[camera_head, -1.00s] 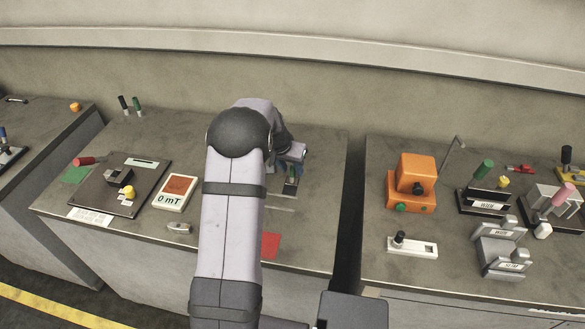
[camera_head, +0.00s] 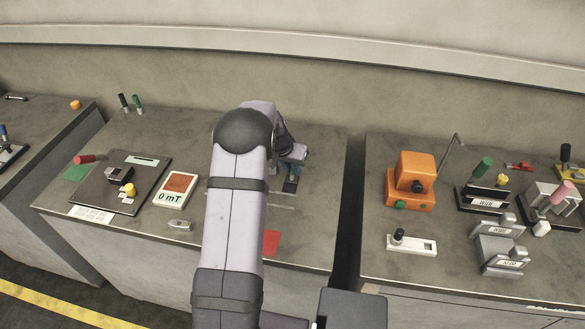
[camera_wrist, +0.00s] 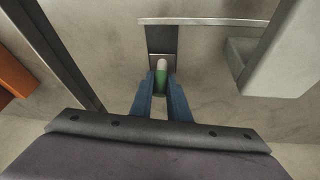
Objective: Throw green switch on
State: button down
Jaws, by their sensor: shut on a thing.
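The green switch handle (camera_wrist: 161,78), with a pale tip, is in the middle of the wrist view, in front of a dark metal plate (camera_wrist: 161,40). My gripper (camera_wrist: 160,90) has its two blue fingers on either side of the handle and is shut on it. The handle's lower part is hidden between the fingers. In the head view my gripper (camera_head: 291,180) is at the back right of the middle bench, beside the dark plate; the handle cannot be made out clearly there. The switch's exact tilt is hard to tell.
The middle bench (camera_head: 320,215) also holds a meter (camera_head: 176,188) reading 0 mT, a dark panel (camera_head: 140,195) and a red square (camera_head: 271,243).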

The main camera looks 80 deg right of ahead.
aim_at(292, 173)
jog(key=shift+a+f+h+b, duration=0.1)
jog(key=shift+f+h+b, duration=0.25)
jog(key=shift+b, duration=1.75)
jog(key=shift+a+b, duration=0.1)
jog(key=shift+b, duration=0.7)
jog(key=h+b, duration=0.1)
jog(key=b, duration=0.3)
jog(key=h+b, duration=0.1)
jog(key=b, duration=0.3)
jog(key=shift+a, duration=0.3)
jog(key=h+b, duration=0.1)
jog(key=b, duration=0.9)
jog(key=a+h+b, duration=0.1)
jog(key=h+b, duration=0.1)
jog(key=b, duration=0.8)
jog(key=shift+a+f+h, duration=0.1)
jog(key=shift+a+h, duration=0.1)
jog(key=shift+h, duration=0.05)
jog(key=shift+a+b, duration=0.1)
jog(key=shift+b, duration=0.65)
jog(key=b, duration=0.3)
jog(key=h+b, duration=0.1)
jog(key=b, duration=0.1)
jog(key=shift+a+r+m+h+b, duration=0.2)
jog(key=shift+r+m+h+b, duration=0.1)
jog(key=shift+b, duration=0.1)
jog(key=shift+r, duration=0.1)
